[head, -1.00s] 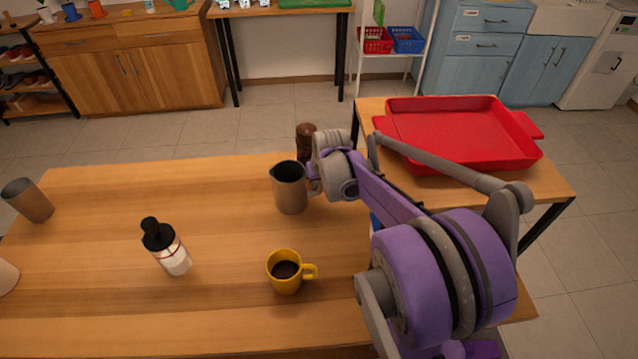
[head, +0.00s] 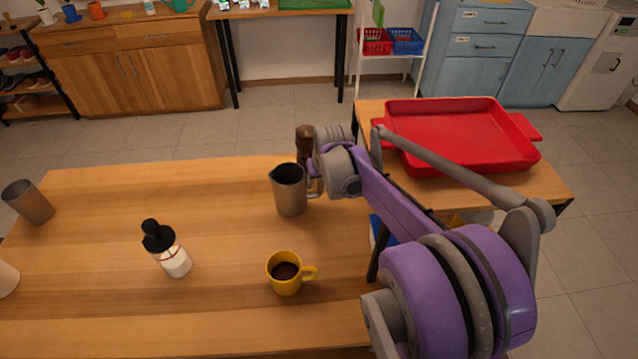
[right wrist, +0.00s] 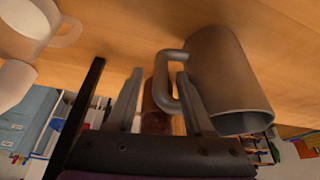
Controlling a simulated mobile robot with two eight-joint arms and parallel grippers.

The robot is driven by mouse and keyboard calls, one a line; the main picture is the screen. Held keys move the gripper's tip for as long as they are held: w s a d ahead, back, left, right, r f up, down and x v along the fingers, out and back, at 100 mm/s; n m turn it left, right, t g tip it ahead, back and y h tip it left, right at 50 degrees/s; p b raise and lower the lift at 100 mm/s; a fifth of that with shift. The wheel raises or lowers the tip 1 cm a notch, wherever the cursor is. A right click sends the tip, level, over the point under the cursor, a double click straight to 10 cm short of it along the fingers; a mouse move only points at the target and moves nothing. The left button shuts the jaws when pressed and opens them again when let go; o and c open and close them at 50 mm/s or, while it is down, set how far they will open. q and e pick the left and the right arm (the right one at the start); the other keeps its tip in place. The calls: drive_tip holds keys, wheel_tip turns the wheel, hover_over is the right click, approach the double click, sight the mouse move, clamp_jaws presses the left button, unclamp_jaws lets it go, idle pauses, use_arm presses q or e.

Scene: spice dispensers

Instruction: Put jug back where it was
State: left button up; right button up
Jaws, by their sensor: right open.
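The jug (head: 290,190), a brownish-grey metal pitcher with a handle on its right, stands upright on the wooden table near its far edge. In the right wrist view the jug (right wrist: 228,75) is close, its handle (right wrist: 166,80) toward my fingers. My right gripper (right wrist: 156,92) is open, with the handle near or between the fingertips; I see no grip on it. In the head view my right gripper (head: 316,172) is just right of the jug, mostly hidden by its own wrist. My left gripper is in neither view.
A yellow mug (head: 284,272) with dark liquid and a black-capped bottle (head: 168,250) stand nearer on the table (head: 110,200). A brown grinder (head: 304,140) is behind the jug. A metal cup (head: 28,202) is far left. A red tray (head: 460,135) lies on the right side table.

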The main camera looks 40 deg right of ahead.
drive_tip(key=p+v, duration=0.1)
drive_tip(key=v, duration=0.8)
drive_tip(key=shift+r, duration=0.15)
